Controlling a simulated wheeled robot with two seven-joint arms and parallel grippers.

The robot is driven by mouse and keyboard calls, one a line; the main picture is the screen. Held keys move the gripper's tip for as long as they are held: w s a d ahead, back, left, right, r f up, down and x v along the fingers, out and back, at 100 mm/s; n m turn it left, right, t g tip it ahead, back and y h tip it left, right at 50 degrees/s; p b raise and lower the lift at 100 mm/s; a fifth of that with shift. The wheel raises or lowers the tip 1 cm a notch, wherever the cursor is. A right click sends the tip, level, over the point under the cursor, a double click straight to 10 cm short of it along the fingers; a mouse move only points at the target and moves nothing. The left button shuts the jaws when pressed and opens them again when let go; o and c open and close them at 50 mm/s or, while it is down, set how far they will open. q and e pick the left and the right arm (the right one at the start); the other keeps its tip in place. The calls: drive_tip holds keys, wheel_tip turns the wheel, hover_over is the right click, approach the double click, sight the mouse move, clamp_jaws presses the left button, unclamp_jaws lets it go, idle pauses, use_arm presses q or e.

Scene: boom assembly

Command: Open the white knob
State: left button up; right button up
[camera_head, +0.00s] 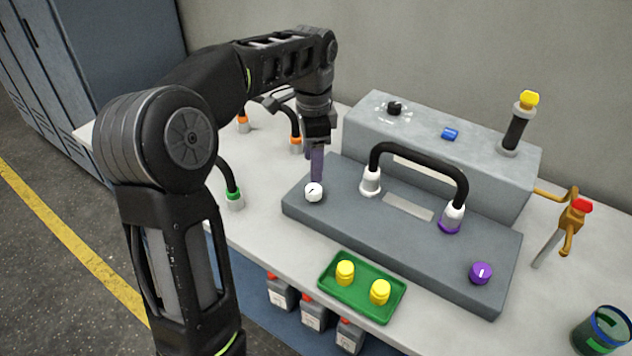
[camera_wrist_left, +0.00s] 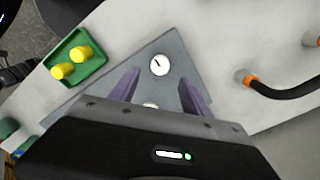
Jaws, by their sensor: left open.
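The white knob (camera_head: 313,192) is round with a small dark mark. It sits on the left end of the grey panel (camera_head: 340,222). My left gripper (camera_head: 317,181) points down just above and behind the knob. Its purple-grey fingers look open and empty. In the left wrist view, the knob (camera_wrist_left: 159,65) shows just beyond the gap between the open fingertips (camera_wrist_left: 161,77). No contact with the knob can be made out. My right gripper is not in view.
The panel also bears a black hose (camera_head: 418,158) and a purple knob (camera_head: 481,272). A green tray (camera_head: 361,287) with yellow knobs lies in front. A grey box (camera_head: 440,140) stands behind. Hoses with orange and green ends lie left. A valve (camera_head: 572,220) stands right.

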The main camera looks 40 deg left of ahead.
sight(313, 188)
use_arm(q)
drive_tip(key=shift+f+p, duration=0.3)
drive_tip(key=shift+f, duration=3.65)
drive_tip(key=shift+c, duration=0.2)
clamp_jaws()
